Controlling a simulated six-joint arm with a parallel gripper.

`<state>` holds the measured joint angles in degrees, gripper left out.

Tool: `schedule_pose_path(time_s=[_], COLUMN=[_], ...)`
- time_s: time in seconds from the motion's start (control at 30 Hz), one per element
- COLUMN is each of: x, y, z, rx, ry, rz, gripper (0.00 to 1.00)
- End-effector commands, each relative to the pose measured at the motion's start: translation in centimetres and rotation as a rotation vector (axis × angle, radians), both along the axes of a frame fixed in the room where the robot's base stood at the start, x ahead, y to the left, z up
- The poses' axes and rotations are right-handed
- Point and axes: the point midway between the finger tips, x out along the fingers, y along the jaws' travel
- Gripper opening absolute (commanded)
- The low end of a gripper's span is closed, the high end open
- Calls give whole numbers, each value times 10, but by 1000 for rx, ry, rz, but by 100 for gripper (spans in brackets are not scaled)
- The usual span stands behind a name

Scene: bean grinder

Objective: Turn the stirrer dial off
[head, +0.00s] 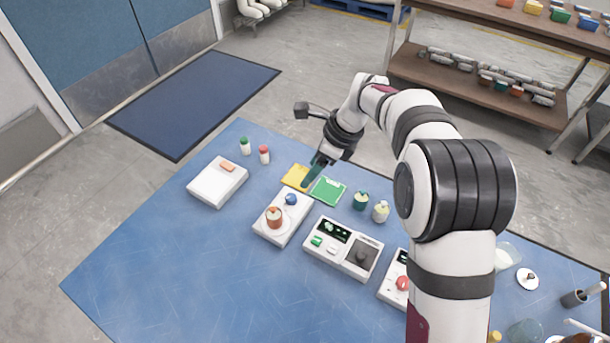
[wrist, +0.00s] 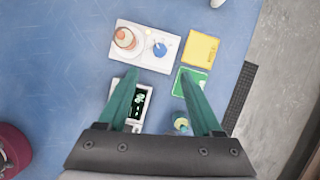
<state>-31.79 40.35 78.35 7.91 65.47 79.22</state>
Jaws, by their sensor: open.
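A white slab-shaped device (head: 270,234) stands on the blue table and looks like the stirrer. It carries a brown-orange vessel (head: 273,217) on a round plate and a blue dial (head: 291,199) towards its far end. The device (wrist: 120,57), vessel (wrist: 125,38) and blue dial (wrist: 160,48) also show in the wrist view. The dial's setting is too small to read. My gripper (head: 308,182) has green fingers and points down near the dial. In the wrist view my gripper (wrist: 158,74) is open and empty, with the dial just ahead of the gap between its fingertips. They look apart.
Yellow (head: 296,177) and green (head: 328,190) cards lie beside the device. A white panel device (head: 343,247) and one with a red dial (head: 402,283) stand to the right. Two small jars (head: 361,201) are nearby. A white box (head: 217,182) is left. The front-left table is clear.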

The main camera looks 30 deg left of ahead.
Motion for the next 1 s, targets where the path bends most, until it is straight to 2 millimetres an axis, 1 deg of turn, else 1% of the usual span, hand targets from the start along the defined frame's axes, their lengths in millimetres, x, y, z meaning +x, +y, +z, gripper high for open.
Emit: schedule_pose_path(time_s=[0.03,0.2,0.3,0.4,0.5,0.6,0.83,0.87,1.0], x=[-2,-6,-7,-9,-9,-9,-9,-9,-9], y=[5,24,33,40,44,46,46,46,45], z=[-15,-63,-86,-102,-111,-115,-115,-115,-115], rx=[-3,-4,-2,-2,-1,-1,-1,-1,-1], ry=[5,3,2,0,0,-1,-1,-1,-1], rz=[1,2,2,1,1,1,1,1,1], gripper=[67,67,67,67,67,67,67,63,38])
